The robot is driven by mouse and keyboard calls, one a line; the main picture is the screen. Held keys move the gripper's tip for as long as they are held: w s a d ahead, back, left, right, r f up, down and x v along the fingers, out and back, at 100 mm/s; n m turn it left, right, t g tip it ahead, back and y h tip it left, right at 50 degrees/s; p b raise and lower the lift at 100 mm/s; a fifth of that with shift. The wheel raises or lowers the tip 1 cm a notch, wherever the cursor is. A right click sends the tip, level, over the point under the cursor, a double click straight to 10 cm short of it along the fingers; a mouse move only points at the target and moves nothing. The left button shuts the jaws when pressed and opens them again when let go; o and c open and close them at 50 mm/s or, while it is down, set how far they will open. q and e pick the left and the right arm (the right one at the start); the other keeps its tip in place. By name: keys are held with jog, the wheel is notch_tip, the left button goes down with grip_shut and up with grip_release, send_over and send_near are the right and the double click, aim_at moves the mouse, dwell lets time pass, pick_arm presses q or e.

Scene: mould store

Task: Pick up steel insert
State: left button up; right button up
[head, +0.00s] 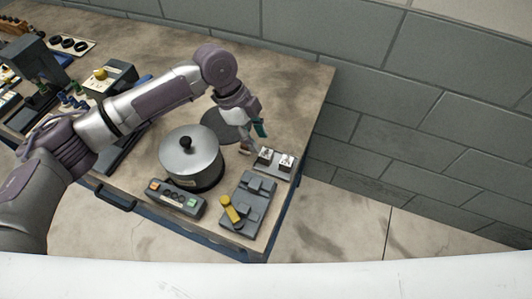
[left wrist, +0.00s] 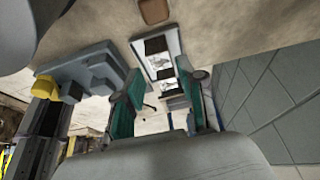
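Two small pale metal blocks with dark marks, which look like steel inserts, sit side by side on a grey plate (left wrist: 142,48) near the table's right edge. In the head view they are the left insert (head: 265,155) and the right insert (head: 286,161). In the left wrist view they show as the upper insert (left wrist: 158,64) and the lower insert (left wrist: 168,86). My left gripper (head: 253,140) is just above and beside the left insert. Its teal fingers (left wrist: 160,85) are apart, with the plate seen beyond and between them. It holds nothing visible. My right gripper is out of view.
A lidded metal pot (head: 190,158), a button box (head: 175,200) and a grey fixture with a yellow handle (head: 257,205) stand left of and in front of the plate. A block wall (head: 400,130) runs beyond the table's right edge. Equipment crowds the table's left end.

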aim_at(266, 153)
pick_arm(q)
jog(key=shift+s+d+f, duration=0.1)
jog(key=shift+d+f, duration=0.15)
jog(key=shift+f, duration=0.35)
jog(key=shift+s+d+f+p, duration=0.1)
jog(key=shift+d+f+p, duration=0.05)
jog(key=shift+f+p, duration=0.2)
jog(key=p+x, duration=0.1)
jog(key=x, duration=0.2)
jog(key=shift+s+d+f, duration=0.1)
jog(key=shift+f, duration=0.15)
jog(key=shift+d+f, duration=0.15)
jog(key=shift+f, duration=0.25)
grip_shut()
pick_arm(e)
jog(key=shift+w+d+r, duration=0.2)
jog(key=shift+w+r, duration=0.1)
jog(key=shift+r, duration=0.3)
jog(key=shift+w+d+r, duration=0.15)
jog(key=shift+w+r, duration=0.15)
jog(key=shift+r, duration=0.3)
